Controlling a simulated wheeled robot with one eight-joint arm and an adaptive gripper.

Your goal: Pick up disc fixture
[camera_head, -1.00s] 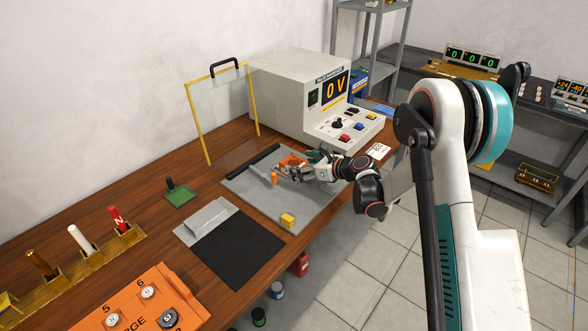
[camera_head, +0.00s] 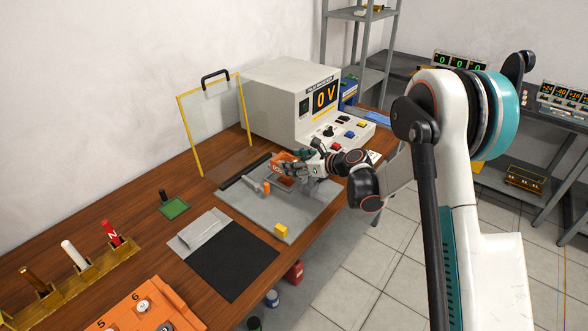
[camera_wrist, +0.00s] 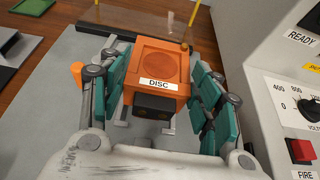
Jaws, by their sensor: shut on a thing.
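The disc fixture (camera_wrist: 158,75) is an orange block with a round recess on top and a white label reading DISC. In the wrist view it sits between the two teal-padded fingers of my gripper (camera_wrist: 155,98), which is shut on it. In the head view the orange fixture (camera_head: 284,163) shows at the tip of my gripper (camera_head: 294,165), over the grey plate (camera_head: 304,207). It appears slightly raised above the plate, with a grey piece below it. My fingers partly hide it.
A grey console (camera_head: 290,105) reading 0 V stands close behind. A yellow-framed clear screen (camera_head: 215,110) stands at the back left. A black mat (camera_head: 235,253) lies at the front.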

